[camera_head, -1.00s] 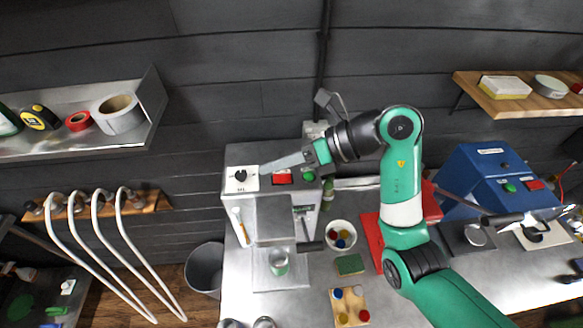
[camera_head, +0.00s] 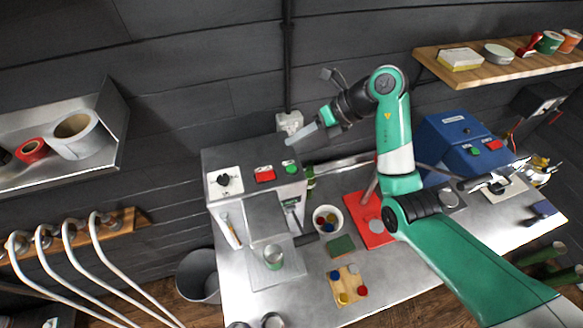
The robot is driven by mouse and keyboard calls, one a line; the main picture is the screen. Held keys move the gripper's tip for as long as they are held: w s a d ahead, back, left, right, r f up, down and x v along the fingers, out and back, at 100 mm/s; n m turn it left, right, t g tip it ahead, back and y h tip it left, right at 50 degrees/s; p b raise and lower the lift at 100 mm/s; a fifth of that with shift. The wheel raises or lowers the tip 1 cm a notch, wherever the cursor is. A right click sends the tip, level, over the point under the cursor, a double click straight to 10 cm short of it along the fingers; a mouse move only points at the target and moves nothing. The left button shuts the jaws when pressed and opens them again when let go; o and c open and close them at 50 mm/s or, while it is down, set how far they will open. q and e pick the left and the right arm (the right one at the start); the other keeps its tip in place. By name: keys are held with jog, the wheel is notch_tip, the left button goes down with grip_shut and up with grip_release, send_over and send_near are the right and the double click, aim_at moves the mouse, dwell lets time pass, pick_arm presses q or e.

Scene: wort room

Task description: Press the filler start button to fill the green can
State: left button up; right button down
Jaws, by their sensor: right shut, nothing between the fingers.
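The filler (camera_head: 220,160) is a grey box machine at the left end of the bench. Its top panel has a black dial (camera_head: 223,180), a red button (camera_head: 265,175) and a green button (camera_head: 291,168); the labels are too small to read. The green can (camera_head: 273,257) stands upright in the filler's lower bay, below the nozzle block. My right gripper (camera_head: 297,135) is shut and empty. It is above and behind the green button, apart from the panel, with its fingers pointing left. My left gripper is not in view.
A bowl of coloured caps (camera_head: 328,219), a green sponge (camera_head: 340,246) and a wooden block with coloured pieces (camera_head: 347,285) lie right of the filler. A blue machine (camera_head: 450,135) stands farther right. A grey bin (camera_head: 197,275) is on the floor at left.

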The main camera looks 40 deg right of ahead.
jog(key=b, duration=0.6)
send_over(296, 169)
notch_tip(296, 169, down, 6)
jog(key=shift+f, duration=1.15)
jog(key=shift+f, duration=0.1)
dwell(0.6)
jog(key=shift+f, duration=0.3)
jog(key=shift+f, duration=0.4)
dwell(0.4)
jog(key=shift+r, duration=0.1)
jog(key=shift+r+p, duration=0.7)
jog(key=shift+p, duration=0.2)
